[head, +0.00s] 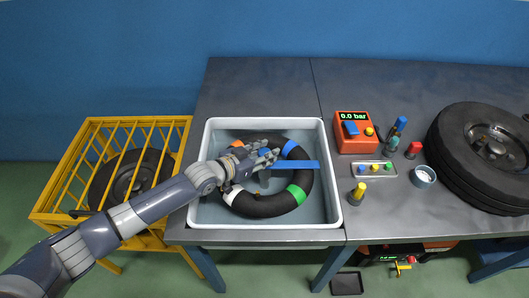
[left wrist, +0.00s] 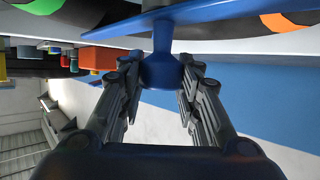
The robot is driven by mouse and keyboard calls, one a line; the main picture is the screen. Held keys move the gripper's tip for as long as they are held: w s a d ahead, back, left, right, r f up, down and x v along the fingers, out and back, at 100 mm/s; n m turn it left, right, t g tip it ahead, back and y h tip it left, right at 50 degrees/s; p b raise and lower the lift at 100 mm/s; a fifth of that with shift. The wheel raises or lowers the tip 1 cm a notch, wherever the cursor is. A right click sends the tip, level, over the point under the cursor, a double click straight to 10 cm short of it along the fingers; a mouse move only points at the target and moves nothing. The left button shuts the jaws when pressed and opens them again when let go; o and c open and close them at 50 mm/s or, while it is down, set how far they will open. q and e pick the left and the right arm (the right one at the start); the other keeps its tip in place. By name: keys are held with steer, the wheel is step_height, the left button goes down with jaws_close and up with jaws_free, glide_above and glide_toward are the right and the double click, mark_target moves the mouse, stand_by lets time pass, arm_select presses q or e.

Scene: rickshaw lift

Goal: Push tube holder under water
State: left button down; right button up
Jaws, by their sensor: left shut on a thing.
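The blue tube holder (head: 296,165) is a flat bar lying across the black inner tube (head: 262,206). The tube has orange, blue, green and white bands. It lies in the white basin (head: 332,213) with grey-blue water (head: 313,217). I cannot tell how deep the tube sits. My left gripper (head: 266,157) is over the middle of the tube and hides the holder's left part. In the left wrist view, my left gripper (left wrist: 161,78) is shut on the holder's blue knob (left wrist: 161,68), with the flat bar beyond it. My right gripper is not in view.
Right of the basin stand an orange pressure box (head: 353,142) reading 0.0 bar, a tray of coloured caps (head: 374,170), small bottles and a white cup (head: 423,176). A wheel (head: 482,152) lies far right. A yellow cage (head: 84,168) stands left.

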mark_target(260, 171)
arm_select(q)
step_height(260, 171, down, 8)
steer(key=b, duration=0.6)
steer(key=shift+f, duration=0.15)
steer(key=shift+s, duration=0.2)
steer(key=shift+a, duration=0.1)
steer(key=c, duration=1.2)
jaws_free()
steer(key=shift+f, duration=0.1)
steer(key=shift+o, duration=0.2)
steer(key=shift+w, duration=0.2)
steer(key=shift+r, duration=0.2)
steer(key=shift+s+r, duration=0.1)
steer(key=shift+s, duration=0.05)
steer(key=v, duration=0.7)
